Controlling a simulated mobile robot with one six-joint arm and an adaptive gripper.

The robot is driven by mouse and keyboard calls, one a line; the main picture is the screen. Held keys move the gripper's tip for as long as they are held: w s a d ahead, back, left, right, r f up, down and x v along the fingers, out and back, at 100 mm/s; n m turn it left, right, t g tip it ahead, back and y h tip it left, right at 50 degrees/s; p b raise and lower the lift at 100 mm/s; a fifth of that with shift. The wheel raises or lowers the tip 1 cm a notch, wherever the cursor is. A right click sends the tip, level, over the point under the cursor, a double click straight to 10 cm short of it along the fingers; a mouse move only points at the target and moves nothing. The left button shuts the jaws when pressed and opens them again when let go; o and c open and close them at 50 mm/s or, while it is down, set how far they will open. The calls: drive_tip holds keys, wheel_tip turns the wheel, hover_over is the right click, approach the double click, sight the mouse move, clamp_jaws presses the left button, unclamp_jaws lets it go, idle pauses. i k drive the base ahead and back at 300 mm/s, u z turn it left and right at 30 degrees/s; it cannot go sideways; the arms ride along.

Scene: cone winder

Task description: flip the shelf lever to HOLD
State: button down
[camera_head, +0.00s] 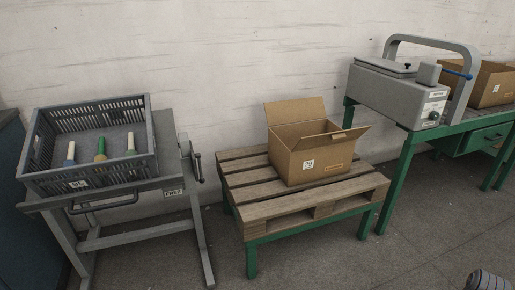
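The shelf lever (198,167) is a dark handle on a grey bracket at the right side of a grey metal shelf stand (100,240). It shows small, and its exact angle is hard to tell. A small plate (173,193) on the stand's front right edge, below and left of the lever, appears to read FREE. I see no HOLD marking. My gripper is not in this view, and nothing touches the lever.
A dark grey crate (41,162) holding several cones stands on the shelf. An open cardboard box (318,163) sits on a wooden pallet (243,180) on a green frame, right of the lever. A green-framed bench (398,165) carries a grey machine (398,93).

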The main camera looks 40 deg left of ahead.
sight(202, 179)
drive_tip(key=u, duration=0.3)
drive_tip(key=i, duration=0.55)
drive_tip(key=u, duration=0.7)
drive_tip(key=i, duration=0.55)
drive_tip(key=u, duration=0.3)
drive_tip(key=k, duration=0.95)
drive_tip(key=u, duration=0.15)
drive_tip(key=i, duration=0.6)
drive_tip(key=z, duration=0.05)
